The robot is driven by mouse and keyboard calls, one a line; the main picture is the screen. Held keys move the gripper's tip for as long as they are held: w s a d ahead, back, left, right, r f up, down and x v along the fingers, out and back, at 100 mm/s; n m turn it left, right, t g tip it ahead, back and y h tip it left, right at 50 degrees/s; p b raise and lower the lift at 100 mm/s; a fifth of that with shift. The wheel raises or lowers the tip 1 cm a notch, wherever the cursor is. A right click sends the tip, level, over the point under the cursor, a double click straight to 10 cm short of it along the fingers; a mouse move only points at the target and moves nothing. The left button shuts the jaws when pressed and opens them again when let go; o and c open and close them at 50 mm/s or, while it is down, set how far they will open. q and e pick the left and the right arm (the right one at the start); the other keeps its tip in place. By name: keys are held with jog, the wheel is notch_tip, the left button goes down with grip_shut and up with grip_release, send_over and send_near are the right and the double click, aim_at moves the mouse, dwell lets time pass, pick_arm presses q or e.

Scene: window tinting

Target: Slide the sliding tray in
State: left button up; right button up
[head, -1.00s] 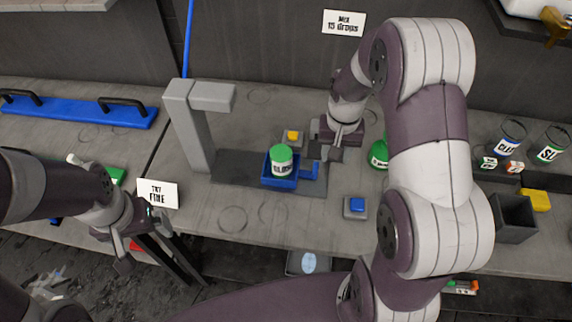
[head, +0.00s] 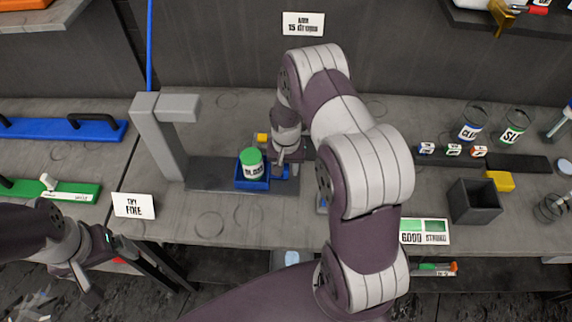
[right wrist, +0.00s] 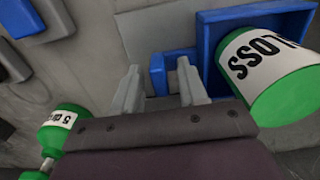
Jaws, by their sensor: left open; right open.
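The sliding tray (head: 240,184) is a blue box with a handle on its right side. It sits on a dark grey base (head: 210,176) beside a grey upright post. A green-lidded white bottle (head: 251,165) stands in the tray. The tray and bottle also show in the right wrist view, with the tray's rim (right wrist: 250,14) at upper right. My right gripper (head: 281,160) is at the handle. In the right wrist view its open fingers (right wrist: 160,88) are on either side of the blue handle (right wrist: 158,74); contact is unclear. My left gripper (head: 98,272) is open and empty at lower left, away from the tray.
A grey post with an overhanging arm (head: 160,130) stands left of the tray. A yellow button (head: 262,139) is behind it. A green-ended bottle (right wrist: 60,125) is near my right gripper. A dark open box (head: 474,203) stands right.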

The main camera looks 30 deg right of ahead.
aim_at(241, 173)
jog(key=shift+f, duration=0.15)
grip_shut()
jog(key=w+a+b, duration=0.1)
jog(key=w+a, duration=0.1)
jog(key=a, duration=0.1)
jog(key=w+a+b, duration=0.1)
jog(key=w+a, duration=0.1)
jog(key=a, duration=0.1)
jog(key=w+a+b, duration=0.1)
jog(key=w+a, duration=0.1)
jog(key=a, duration=0.1)
jog(key=shift+w+a, duration=0.1)
jog(key=shift+a, duration=0.3)
jog(key=shift+w+a+b, duration=0.3)
jog(key=shift+a, duration=0.25)
jog(key=shift+d, duration=0.1)
grip_release()
jog(key=shift+a, duration=0.25)
